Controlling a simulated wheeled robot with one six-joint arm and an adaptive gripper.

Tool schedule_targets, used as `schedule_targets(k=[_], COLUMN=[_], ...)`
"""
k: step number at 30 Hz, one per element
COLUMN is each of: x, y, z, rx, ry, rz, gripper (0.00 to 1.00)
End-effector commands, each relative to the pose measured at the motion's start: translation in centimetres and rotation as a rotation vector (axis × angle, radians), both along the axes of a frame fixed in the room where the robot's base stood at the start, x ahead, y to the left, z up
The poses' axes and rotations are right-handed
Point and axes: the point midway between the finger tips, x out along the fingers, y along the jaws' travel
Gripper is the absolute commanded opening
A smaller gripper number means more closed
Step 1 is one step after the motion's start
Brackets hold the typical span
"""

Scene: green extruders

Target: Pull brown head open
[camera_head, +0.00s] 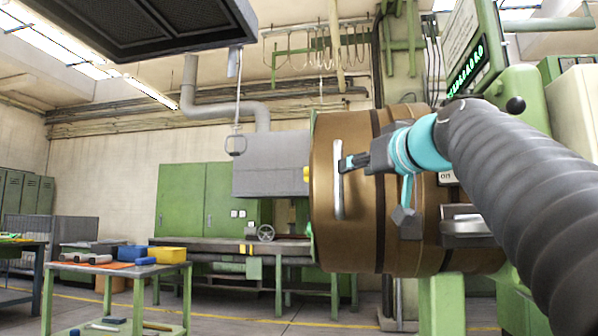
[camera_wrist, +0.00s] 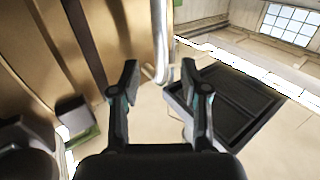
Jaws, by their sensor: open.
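The brown head (camera_head: 345,240) is a large bronze-brown cylinder right of the middle in the head view. It fills the upper left of the wrist view (camera_wrist: 40,50). A silver vertical bar handle (camera_head: 338,195) stands on its side near the front rim. My gripper (camera_head: 350,162) is at the upper part of this handle in the head view. In the wrist view my gripper (camera_wrist: 159,80) has its fingers spread, with the handle (camera_wrist: 160,45) showing between and beyond the fingertips. Whether a finger touches the handle cannot be told.
A green table (camera_head: 120,268) with yellow and blue bins stands at the lower left. A green cabinet (camera_head: 205,198) and a workbench are behind. A dark overhead panel (camera_head: 165,25) hangs at the upper left. Open floor lies left of the head.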

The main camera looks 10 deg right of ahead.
Motion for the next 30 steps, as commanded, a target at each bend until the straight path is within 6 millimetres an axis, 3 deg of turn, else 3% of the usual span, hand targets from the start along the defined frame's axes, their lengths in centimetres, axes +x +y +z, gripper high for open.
schedule_targets(k=[6, 12, 26, 30], x=[4.0, 6.5, 7.6, 7.6], y=[1.2, 1.9, 2.2, 2.2], z=[0.1, 0.1, 0.0, 0.0], rx=[0.001, 0.000, 0.000, 0.000], ry=[0.001, 0.001, 0.000, 0.000], rz=[0.003, 0.001, -0.001, -0.001], gripper=[0.45, 0.45, 0.45, 0.15])
